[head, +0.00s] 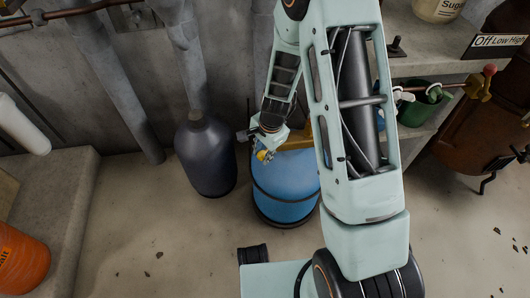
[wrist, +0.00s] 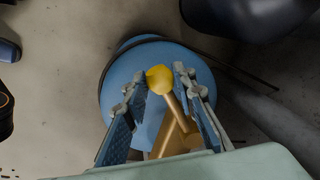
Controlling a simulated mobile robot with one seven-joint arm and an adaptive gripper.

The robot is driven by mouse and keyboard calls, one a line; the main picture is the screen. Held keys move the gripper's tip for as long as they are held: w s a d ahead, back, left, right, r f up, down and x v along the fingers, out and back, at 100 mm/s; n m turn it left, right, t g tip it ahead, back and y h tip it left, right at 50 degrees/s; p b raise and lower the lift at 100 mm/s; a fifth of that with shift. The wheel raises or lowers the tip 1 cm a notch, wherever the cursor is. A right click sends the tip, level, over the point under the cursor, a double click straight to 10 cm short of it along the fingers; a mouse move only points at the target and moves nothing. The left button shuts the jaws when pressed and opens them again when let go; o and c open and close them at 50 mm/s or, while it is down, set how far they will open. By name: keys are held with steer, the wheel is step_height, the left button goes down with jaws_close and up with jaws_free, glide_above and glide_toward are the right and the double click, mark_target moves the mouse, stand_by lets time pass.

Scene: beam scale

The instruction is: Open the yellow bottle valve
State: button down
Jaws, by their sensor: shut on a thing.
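The yellow valve shows in the wrist view as a round yellow knob (wrist: 159,79) on a golden stem and body (wrist: 176,138). In the head view a small bit of its knob (head: 262,155) shows beside my fingers. It sits above a blue bottle (head: 283,200) standing on the floor, also seen in the wrist view (wrist: 137,60). My gripper (head: 266,148) is low over the bottle. In the wrist view its two fingers (wrist: 160,84) stand on either side of the knob, shut on it. My arm hides part of the bottle in the head view.
A dark bottle (head: 206,155) stands just left of the blue one. Grey pipes (head: 110,70) run down the wall behind. A shelf with a green bucket (head: 425,100) and a brown tank (head: 475,130) are to the right. An orange container (head: 20,260) is at left. The front floor is mostly clear.

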stand_by(0.3)
steer(key=c, duration=1.6)
jaws_free()
step_height(320, 180, up, 12)
steer(key=s+d, duration=0.1)
steer(key=s, duration=0.1)
steer(key=shift+d, duration=0.15)
steer(key=shift+w+f, duration=0.1)
